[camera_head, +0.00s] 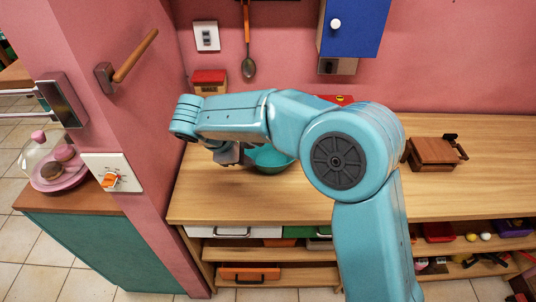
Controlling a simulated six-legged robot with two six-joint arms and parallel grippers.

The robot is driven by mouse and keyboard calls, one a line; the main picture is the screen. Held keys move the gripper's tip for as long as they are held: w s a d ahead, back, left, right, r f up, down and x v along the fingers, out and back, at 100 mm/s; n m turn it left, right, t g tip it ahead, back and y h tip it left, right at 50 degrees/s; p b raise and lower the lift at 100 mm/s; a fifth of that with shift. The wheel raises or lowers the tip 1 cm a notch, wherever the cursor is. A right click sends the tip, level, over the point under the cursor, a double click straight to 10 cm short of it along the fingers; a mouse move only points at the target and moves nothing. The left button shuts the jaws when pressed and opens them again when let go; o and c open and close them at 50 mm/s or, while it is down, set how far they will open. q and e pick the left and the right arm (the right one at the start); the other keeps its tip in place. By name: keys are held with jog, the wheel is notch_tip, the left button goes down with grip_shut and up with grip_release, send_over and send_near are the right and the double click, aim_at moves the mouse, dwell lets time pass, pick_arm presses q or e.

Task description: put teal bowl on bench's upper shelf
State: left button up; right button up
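The teal bowl (270,160) stands on the wooden bench top (275,202), left of the big round joint of my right arm. My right gripper (236,156) is at the bowl's left side, close to its rim. My arm hides part of the gripper, and I cannot tell whether its fingers are apart or touch the bowl. Below the bench top is an open upper shelf (265,254). Its left part has white and green fronts above it, and my arm hides its middle. My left gripper is not in view.
A brown wooden box (433,154) stands on the bench top at right. A red-lidded canister (209,82) is at the back left. An orange box (249,273) sits low under the bench. A pink wall (150,170) bounds the bench's left. The front left bench top is clear.

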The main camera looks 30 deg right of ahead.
send_near(277, 172)
jog(key=shift+p+x, duration=0.95)
jog(key=shift+x, duration=1.7)
jog(key=shift+w+a, duration=0.15)
jog(key=shift+w, duration=0.05)
grip_shut()
